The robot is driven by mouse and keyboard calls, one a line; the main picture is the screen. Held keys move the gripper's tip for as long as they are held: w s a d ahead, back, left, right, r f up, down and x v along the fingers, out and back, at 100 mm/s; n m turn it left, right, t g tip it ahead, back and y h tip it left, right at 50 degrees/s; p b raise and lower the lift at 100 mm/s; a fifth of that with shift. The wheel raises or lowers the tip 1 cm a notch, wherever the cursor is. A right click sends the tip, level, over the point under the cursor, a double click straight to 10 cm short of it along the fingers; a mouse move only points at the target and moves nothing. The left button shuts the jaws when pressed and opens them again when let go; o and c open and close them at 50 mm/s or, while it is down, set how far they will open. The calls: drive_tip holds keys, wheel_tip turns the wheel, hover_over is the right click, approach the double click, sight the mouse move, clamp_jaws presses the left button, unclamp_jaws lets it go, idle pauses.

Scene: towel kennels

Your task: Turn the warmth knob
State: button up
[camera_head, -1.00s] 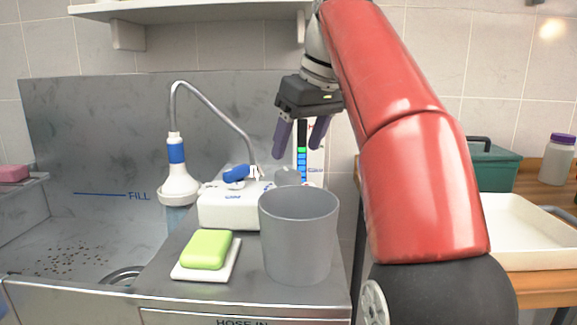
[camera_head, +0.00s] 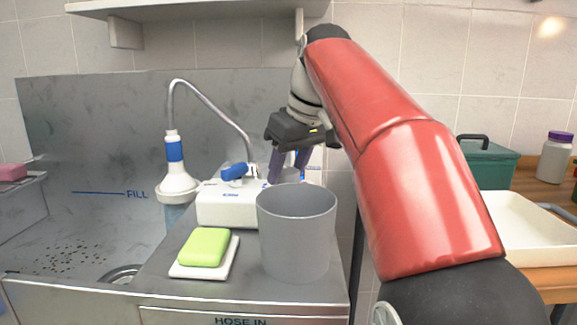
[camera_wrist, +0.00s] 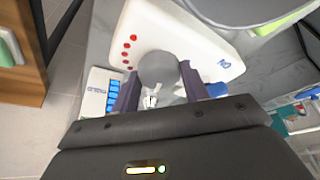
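The warmth knob (camera_wrist: 158,70) is a round grey knob on a white control box (camera_wrist: 205,40) with a row of red dots of growing size beside it. The box (camera_head: 222,207) also shows in the head view, behind a grey bucket. My gripper (camera_wrist: 161,78) is open, pointing down, with one purple finger on each side of the knob in the wrist view. I cannot tell whether the fingers touch it. In the head view my gripper (camera_head: 287,170) is at the box's right end, and the fingers and bucket hide the knob.
The grey bucket (camera_head: 297,235) stands close in front of my gripper. A green soap (camera_head: 204,247) lies on a white dish left of it. A blue lever (camera_head: 235,172) and a curved hose (camera_head: 212,101) are left of my gripper. A blue-marked panel (camera_wrist: 97,92) stands beside the box.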

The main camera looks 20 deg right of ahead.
drive_tip(key=c, duration=0.4)
drive_tip(key=shift+m+h, duration=0.4)
drive_tip(key=shift+m, duration=0.9)
drive_tip(key=o, duration=1)
drive_tip(key=shift+r, duration=0.15)
drive_tip(key=v, duration=0.7)
drive_tip(key=shift+s+r, duration=0.25)
drive_tip(key=shift+s, duration=0.1)
